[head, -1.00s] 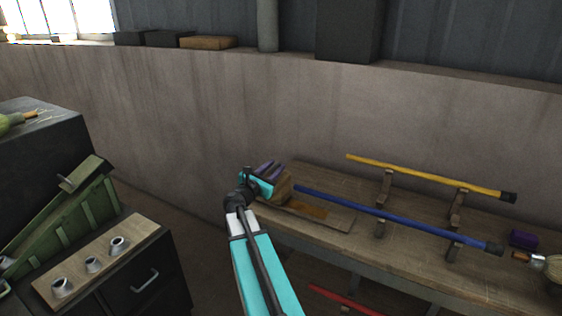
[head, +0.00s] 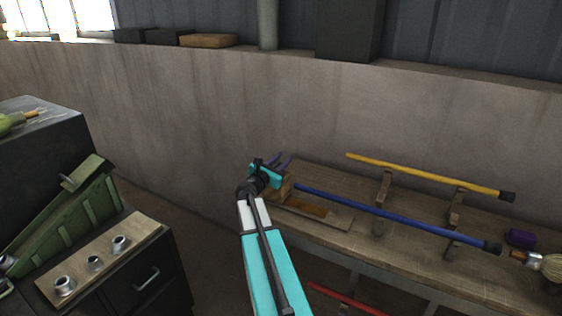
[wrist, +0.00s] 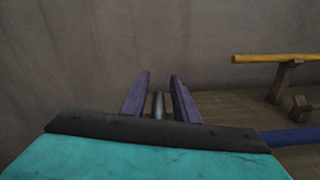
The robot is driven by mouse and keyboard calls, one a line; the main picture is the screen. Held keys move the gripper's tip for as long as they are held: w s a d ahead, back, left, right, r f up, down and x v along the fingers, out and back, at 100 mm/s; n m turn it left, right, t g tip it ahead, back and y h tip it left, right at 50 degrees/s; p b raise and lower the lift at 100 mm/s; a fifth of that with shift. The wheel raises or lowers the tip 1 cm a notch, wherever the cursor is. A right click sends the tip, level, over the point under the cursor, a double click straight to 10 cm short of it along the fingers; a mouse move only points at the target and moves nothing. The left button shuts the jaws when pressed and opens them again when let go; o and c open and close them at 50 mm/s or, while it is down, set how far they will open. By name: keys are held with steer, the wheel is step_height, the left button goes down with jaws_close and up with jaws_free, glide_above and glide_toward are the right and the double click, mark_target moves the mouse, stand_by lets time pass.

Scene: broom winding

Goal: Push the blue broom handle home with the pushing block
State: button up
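The blue broom handle (head: 400,217) rests on wooden supports along the bench, its left end near my gripper and its dark right end near a broom head (head: 545,263). It also shows at the right edge of the wrist view (wrist: 290,138). A wooden block (head: 286,188), seemingly the pushing block, stands at the bench's left end, partly hidden by my gripper (head: 282,160). In the wrist view my purple fingers (wrist: 160,82) are apart. A grey upright post (wrist: 158,105) shows between them with gaps either side. I cannot tell whether it belongs to the block.
A yellow handle (head: 430,176) lies on supports behind the blue one. A wall (head: 300,110) rises behind the bench (head: 410,235). A small purple block (head: 521,237) sits at right. A red handle (head: 345,301) is lower down. A cabinet with metal rings (head: 93,262) stands at left.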

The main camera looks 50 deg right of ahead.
jaws_close()
steer(key=shift+s, duration=0.1)
steer(key=shift+s+d+b, duration=0.25)
steer(key=shift+s+b, duration=0.15)
steer(key=shift+s, duration=0.4)
steer(key=shift+o, duration=0.8)
jaws_free()
steer(key=shift+a, duration=0.15)
